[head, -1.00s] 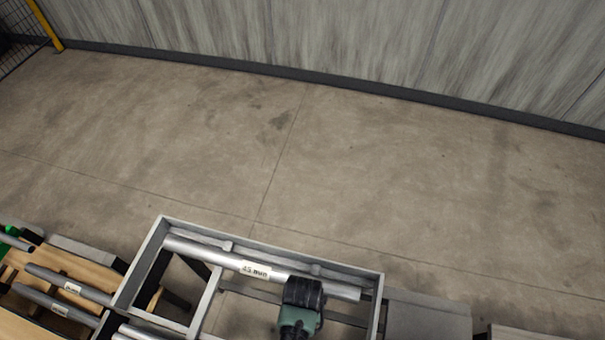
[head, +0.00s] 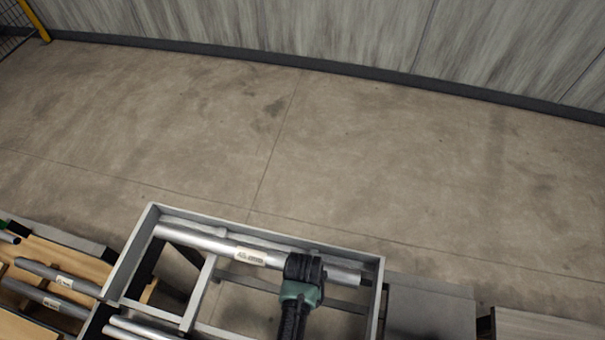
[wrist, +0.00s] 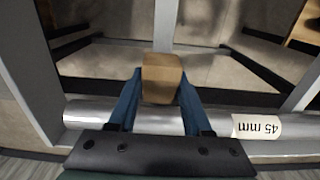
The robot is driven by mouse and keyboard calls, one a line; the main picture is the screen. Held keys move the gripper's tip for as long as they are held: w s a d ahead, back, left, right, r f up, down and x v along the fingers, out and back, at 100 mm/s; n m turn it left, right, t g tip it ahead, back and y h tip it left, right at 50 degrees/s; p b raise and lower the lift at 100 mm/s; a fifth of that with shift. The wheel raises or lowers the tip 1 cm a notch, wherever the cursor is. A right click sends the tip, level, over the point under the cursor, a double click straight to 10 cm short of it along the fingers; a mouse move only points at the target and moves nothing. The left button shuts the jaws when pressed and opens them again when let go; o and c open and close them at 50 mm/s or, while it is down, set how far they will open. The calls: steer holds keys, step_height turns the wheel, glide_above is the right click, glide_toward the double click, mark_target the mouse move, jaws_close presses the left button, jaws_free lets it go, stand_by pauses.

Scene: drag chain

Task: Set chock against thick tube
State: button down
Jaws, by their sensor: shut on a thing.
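The thick tube (head: 206,243) is a silver pipe lying along the far side of a grey metal frame in the head view. In the wrist view the tube (wrist: 160,118) runs crosswise under my gripper, with a "45 mm" label at its right. My gripper (wrist: 162,85) is shut on a brown wooden block, the chock (wrist: 163,78), held between its blue fingers. The chock shows just beyond the tube's edge; I cannot tell whether it touches the tube. In the head view my gripper (head: 303,268) hides the chock and part of the tube.
The grey frame (head: 128,262) has raised walls and crossbars with open gaps to the floor. Thinner tubes (head: 60,280) lie on a wooden rack at the left. A grey surface (head: 430,310) stands to the right. The floor beyond is clear.

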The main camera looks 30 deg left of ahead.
steer(key=shift+c, duration=1.3)
jaws_free()
steer(key=shift+r, duration=0.1)
step_height(320, 180, up, 13)
steer(key=shift+b, duration=0.35)
